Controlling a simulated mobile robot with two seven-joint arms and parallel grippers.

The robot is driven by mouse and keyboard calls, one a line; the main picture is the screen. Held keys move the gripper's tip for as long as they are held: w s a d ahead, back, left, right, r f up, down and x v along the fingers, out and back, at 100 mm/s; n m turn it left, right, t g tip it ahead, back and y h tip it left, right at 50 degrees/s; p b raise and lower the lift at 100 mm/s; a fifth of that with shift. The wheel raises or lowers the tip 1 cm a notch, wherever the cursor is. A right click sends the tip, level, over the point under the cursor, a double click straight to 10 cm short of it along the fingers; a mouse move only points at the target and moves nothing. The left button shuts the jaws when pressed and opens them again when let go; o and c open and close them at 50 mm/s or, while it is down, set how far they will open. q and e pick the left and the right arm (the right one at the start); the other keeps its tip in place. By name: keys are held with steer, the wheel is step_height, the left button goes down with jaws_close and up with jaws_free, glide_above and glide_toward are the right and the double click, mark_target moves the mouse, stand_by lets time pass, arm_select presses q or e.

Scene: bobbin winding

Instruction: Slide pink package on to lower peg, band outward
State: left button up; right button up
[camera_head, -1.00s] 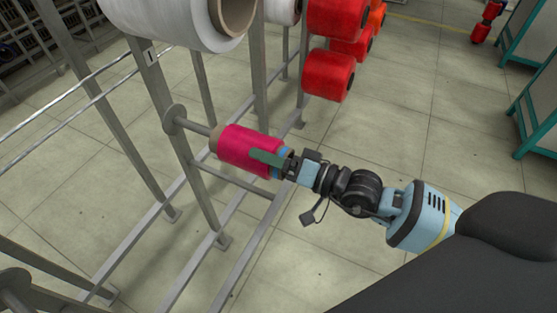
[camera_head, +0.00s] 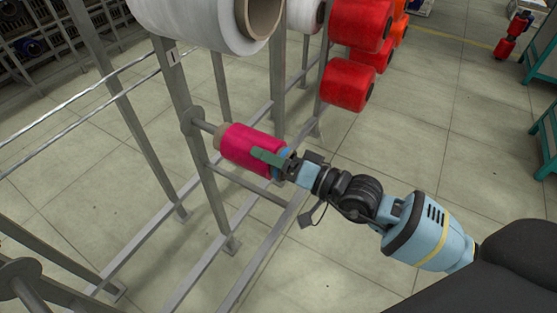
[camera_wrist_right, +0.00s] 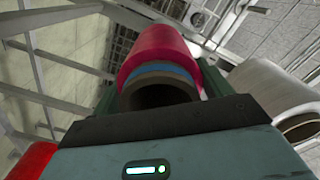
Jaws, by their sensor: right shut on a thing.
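The pink package (camera_head: 250,147) is around the lower peg (camera_head: 208,127), its inner end a short way from the peg's round disc (camera_head: 190,122). A short bare length of peg shows between them. The blue band (camera_wrist_right: 160,72) is at the package's outer end, facing my right gripper. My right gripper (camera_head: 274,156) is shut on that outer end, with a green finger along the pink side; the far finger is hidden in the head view. The wrist view also shows the package (camera_wrist_right: 158,45) between both fingers, its brown tube mouth facing me. My left gripper is not in view.
A large white package (camera_head: 205,20) is on the peg above. Red packages (camera_head: 347,84) hang behind to the right. Grey frame posts (camera_head: 200,160) and a low rail stand close to the pink package.

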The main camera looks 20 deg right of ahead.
mark_target(241, 142)
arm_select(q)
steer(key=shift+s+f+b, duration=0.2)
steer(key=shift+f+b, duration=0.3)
arm_select(e)
steer(key=shift+x, duration=2.15)
steer(key=shift+a, duration=0.1)
steer(key=shift+b+x, duration=0.5)
steer(key=shift+x, duration=1.05)
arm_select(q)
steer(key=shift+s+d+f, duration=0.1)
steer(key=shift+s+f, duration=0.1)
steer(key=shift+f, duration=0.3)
arm_select(e)
steer(key=shift+r, duration=0.15)
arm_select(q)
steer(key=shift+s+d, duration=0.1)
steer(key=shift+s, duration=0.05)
arm_select(e)
steer(key=shift+w+a+r, duration=0.15)
steer(key=shift+r, duration=0.15)
arm_select(q)
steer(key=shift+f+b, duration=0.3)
steer(key=shift+b, duration=0.15)
arm_select(e)
steer(key=shift+f, duration=0.65)
